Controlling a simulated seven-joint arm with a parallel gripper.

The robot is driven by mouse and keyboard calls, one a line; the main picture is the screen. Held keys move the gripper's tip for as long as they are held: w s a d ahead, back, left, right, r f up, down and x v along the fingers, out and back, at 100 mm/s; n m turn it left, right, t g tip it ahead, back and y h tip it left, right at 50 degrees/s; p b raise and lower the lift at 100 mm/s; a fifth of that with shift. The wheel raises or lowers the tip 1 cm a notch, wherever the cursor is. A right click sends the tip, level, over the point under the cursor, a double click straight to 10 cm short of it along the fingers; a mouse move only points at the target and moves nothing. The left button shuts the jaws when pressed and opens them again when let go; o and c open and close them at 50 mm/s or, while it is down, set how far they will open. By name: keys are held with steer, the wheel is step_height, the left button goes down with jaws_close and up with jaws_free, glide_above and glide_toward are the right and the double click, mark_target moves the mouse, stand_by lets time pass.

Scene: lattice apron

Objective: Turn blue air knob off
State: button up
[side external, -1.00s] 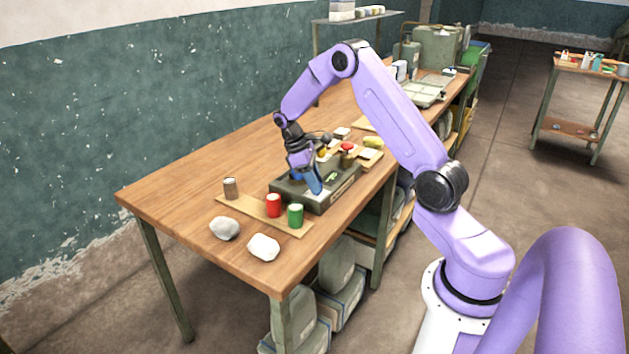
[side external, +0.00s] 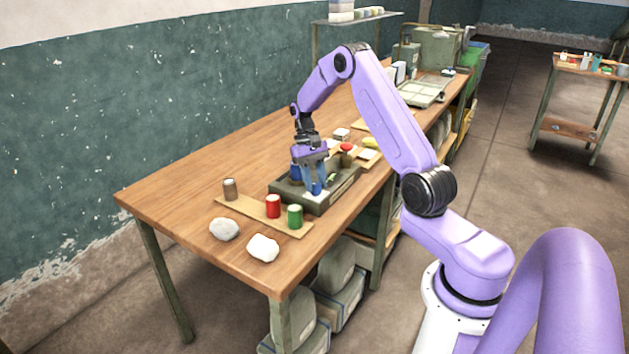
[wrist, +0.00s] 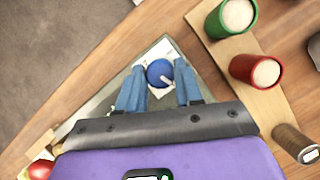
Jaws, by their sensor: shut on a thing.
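The blue air knob (wrist: 156,70) is round with a white pointer line. It sits on a pale plate (wrist: 165,48) at the near end of the grey-green panel box (side external: 330,202). In the wrist view the pointer slants to the lower right. My gripper (wrist: 161,66) has its two blue fingers on either side of the knob, shut on it. In the side view my gripper (side external: 313,188) points down over the near end of the box and hides the knob there.
A board beside the box holds a brown cylinder (side external: 230,189), a red cylinder (side external: 273,206) and a green cylinder (side external: 295,216). Two whitish stones (side external: 224,229) (side external: 263,248) lie near the table's front corner.

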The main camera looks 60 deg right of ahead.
steer(key=shift+m+t+y, duration=0.4)
steer(key=shift+m+y, duration=0.1)
steer(key=shift+m, duration=1)
steer(key=shift+d, duration=0.1)
steer(key=o, duration=1)
steer(key=shift+r, duration=0.1)
steer(key=v, duration=1.7)
steer(key=shift+r, duration=0.15)
